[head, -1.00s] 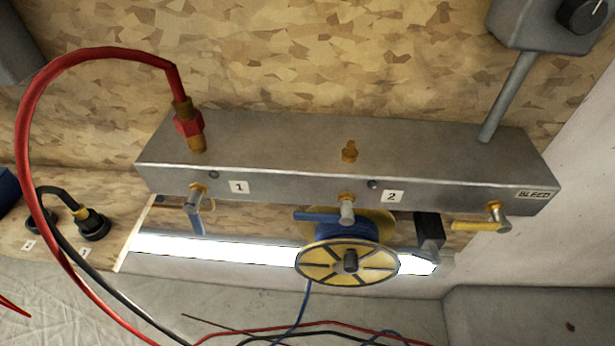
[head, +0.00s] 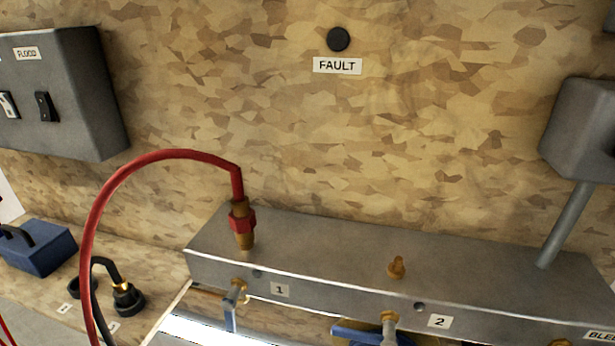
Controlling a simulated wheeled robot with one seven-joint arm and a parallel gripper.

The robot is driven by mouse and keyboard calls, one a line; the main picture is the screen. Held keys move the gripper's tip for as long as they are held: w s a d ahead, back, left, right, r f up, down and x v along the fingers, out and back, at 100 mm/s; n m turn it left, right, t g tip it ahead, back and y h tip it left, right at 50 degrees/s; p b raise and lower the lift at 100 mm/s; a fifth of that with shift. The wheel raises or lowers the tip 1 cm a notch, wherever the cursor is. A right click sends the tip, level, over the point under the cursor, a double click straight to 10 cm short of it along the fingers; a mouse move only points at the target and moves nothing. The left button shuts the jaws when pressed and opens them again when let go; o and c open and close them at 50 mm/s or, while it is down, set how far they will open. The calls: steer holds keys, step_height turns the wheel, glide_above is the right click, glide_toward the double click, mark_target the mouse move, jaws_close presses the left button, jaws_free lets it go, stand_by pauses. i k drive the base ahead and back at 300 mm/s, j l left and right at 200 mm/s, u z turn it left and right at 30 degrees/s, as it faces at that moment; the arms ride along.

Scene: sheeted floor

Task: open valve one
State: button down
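Valve one (head: 235,293) is on the front of a grey metal manifold (head: 330,268), left of the label "1" (head: 280,290). Its blue handle (head: 230,318) hangs down from a brass and grey stem. A red hose (head: 165,153) joins the manifold's top above valve one through a brass and red fitting (head: 242,222). Valve two (head: 389,325), by the label "2" (head: 439,321), has a blue handle lying sideways to the left. My gripper is not in view.
A black round FAULT lamp or button (head: 338,39) is on the board. A grey FLOOD switch box (head: 65,95) is at upper left. A blue box (head: 38,248) and black connectors (head: 126,298) stand at lower left. A grey box with a pipe (head: 582,130) rises at right.

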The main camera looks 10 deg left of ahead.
mark_target(228, 302)
steer(key=i+z, duration=0.15)
steer(key=u, duration=0.45)
steer(key=i+j+u, duration=0.1)
steer(key=u, duration=0.3)
steer(key=i+u, duration=0.1)
steer(key=u, duration=0.8)
